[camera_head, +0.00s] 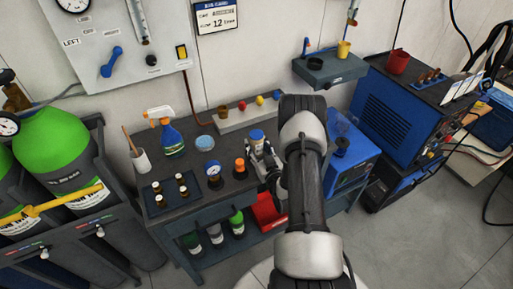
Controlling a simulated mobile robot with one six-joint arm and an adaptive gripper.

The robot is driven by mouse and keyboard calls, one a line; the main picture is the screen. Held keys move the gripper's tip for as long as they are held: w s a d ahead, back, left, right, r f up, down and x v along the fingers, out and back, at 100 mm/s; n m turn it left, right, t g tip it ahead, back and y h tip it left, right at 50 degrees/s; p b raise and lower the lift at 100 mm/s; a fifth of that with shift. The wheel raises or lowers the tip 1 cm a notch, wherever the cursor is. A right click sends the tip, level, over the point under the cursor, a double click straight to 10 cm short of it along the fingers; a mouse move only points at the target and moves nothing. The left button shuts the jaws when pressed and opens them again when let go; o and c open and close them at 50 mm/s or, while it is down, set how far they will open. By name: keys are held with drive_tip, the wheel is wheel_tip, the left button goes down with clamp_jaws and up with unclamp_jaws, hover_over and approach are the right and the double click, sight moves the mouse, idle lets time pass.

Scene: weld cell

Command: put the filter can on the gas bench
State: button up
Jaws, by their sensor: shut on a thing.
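The filter can (257,137), seemingly the small pale can with a blue lid, is between the fingers of my gripper (260,150). My gripper is shut on it and holds it roughly upright. The lower part of the can is hidden by the fingers. The gas bench (158,208) is the dark-topped table below and to the left of my arm. The can shows over the right part of its top. I cannot tell whether the can touches the top.
A small tray (158,205) with vials, a spray bottle (172,140) and a brush cup (141,161) stand farther left. A block with coloured knobs (232,122) lies behind.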

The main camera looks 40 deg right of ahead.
drive_tip(key=shift+f, duration=0.1)
drive_tip(key=shift+f, duration=0.15)
drive_tip(key=o, duration=1.2)
drive_tip(key=shift+r, duration=0.3)
drive_tip(key=p+v, duration=0.2)
drive_tip(key=v, duration=1)
